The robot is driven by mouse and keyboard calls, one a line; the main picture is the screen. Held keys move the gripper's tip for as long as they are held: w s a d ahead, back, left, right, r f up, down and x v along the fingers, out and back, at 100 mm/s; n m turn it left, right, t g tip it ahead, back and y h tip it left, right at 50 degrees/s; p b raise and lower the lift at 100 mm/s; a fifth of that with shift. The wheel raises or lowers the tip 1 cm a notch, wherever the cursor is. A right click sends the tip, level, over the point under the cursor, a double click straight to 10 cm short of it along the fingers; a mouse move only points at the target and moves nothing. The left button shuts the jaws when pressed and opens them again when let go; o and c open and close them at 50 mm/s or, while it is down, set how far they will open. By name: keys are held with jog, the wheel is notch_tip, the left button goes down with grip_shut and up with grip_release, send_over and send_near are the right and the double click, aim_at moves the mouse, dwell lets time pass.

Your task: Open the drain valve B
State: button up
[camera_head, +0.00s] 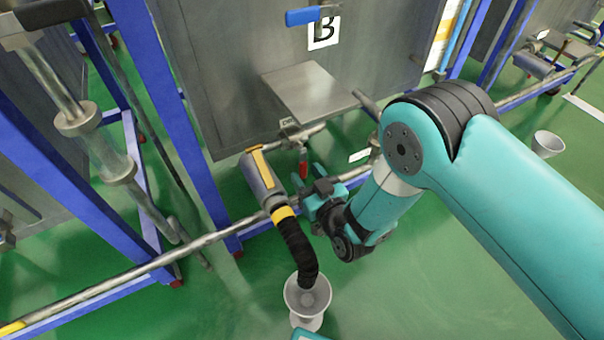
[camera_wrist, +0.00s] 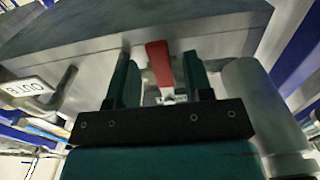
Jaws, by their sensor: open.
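The drain valve's red handle (camera_head: 303,169) hangs below the steel tank marked B (camera_head: 323,33), near the pipe. My gripper (camera_head: 313,196) is just below and to the right of the handle in the head view. In the wrist view the red handle (camera_wrist: 159,63) stands between the two teal fingers of my gripper (camera_wrist: 160,78), with a visible gap on each side. The fingers are open and hold nothing. The valve body behind the handle is mostly hidden by my gripper.
A grey cylinder with yellow bands (camera_head: 262,178) leads to a black hose (camera_head: 296,245), which ends in a pale funnel (camera_head: 307,304). A metal pipe (camera_head: 95,294) crosses left of my gripper. A blue handle (camera_head: 302,17) is above. Open green floor (camera_head: 430,285) lies below my arm.

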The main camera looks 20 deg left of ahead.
jog(key=shift+x, duration=1.05)
jog(key=shift+r, duration=0.1)
grip_shut()
